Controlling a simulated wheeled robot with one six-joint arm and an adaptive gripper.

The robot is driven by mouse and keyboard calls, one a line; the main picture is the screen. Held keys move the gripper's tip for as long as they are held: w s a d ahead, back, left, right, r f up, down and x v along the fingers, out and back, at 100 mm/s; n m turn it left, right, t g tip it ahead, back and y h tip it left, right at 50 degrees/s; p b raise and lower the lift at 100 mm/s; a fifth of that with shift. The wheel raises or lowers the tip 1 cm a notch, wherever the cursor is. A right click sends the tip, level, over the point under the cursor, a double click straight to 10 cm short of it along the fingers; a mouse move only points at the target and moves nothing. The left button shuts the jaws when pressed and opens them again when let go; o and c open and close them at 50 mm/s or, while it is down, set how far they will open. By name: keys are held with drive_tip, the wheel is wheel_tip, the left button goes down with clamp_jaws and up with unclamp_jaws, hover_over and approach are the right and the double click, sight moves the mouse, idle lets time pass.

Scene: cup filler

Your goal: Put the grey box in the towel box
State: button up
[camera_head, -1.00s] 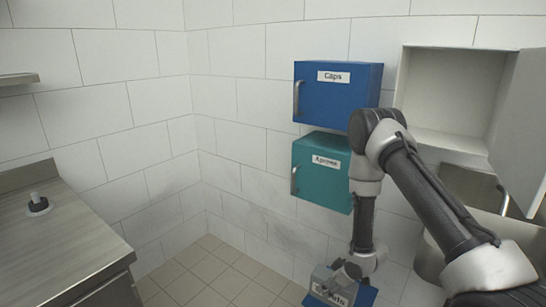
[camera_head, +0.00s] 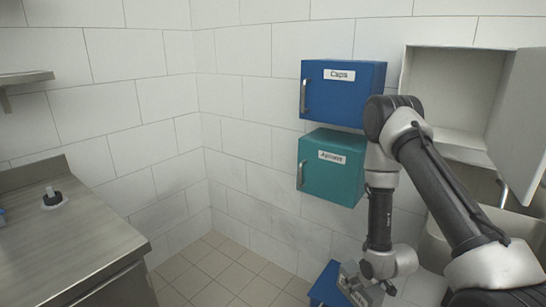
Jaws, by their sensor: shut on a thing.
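My gripper (camera_head: 356,284) is low in the picture, right of the middle, at the end of my downward-reaching arm. A small pale grey, box-like thing (camera_head: 349,272) shows at its jaws, and I take it for the grey box held there. The fingers are small and partly hidden, so the exact grip is unclear. No label reading towels shows. A white wall box (camera_head: 452,143) at the upper right stands open and looks empty, its door (camera_head: 518,125) swung to the right; no label on it is visible.
A blue box (camera_head: 345,92) labelled Caps and a teal box (camera_head: 332,168) labelled Aprons hang shut on the wall. Another blue box (camera_head: 322,285) is partly behind my gripper. A metal counter (camera_head: 75,235) stands left. Floor (camera_head: 225,270) between is clear.

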drive_tip(key=r+m, duration=0.1)
drive_tip(key=r, duration=0.3)
drive_tip(key=d+r+m+h, duration=0.1)
drive_tip(key=r+m, duration=0.1)
drive_tip(key=r, duration=0.2)
drive_tip(key=r+m+h, duration=0.1)
drive_tip(key=r, duration=0.3)
drive_tip(key=shift+w+d+r+m+t, duration=0.2)
drive_tip(key=shift+d+r+m+t, duration=0.1)
drive_tip(key=shift+d+t, duration=0.1)
drive_tip(key=shift+c, duration=0.2)
wheel_tip(320, 180, up, 8)
drive_tip(key=w+a, duration=0.1)
drive_tip(key=w, duration=0.1)
drive_tip(key=shift+w+r+m+h, duration=0.2)
drive_tip(key=shift+w+m+h, duration=0.1)
